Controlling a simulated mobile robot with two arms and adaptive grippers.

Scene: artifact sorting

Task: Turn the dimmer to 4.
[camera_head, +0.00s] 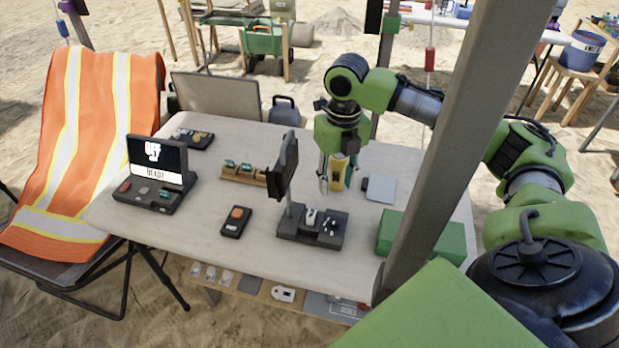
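A small dark box with an orange knob (237,213) lies near the front middle of the table and may be the dimmer. No number on it can be read. A black unit with a lit screen (157,157) stands at the left with small controls on its base; its text is too small to read surely. My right gripper (337,184) points down over the table's right half, well right of and behind the orange knob. Its fingers look apart with a yellow piece (338,170) between or behind them; whether they grip it is unclear. My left gripper is not in view.
A dark stand with an upright panel (283,166) is between the gripper and the knob box. A wooden rack (243,175), a green box (432,239) and a pale blue-grey item (381,189) are on the table. A grey post (455,140) crosses in front at right.

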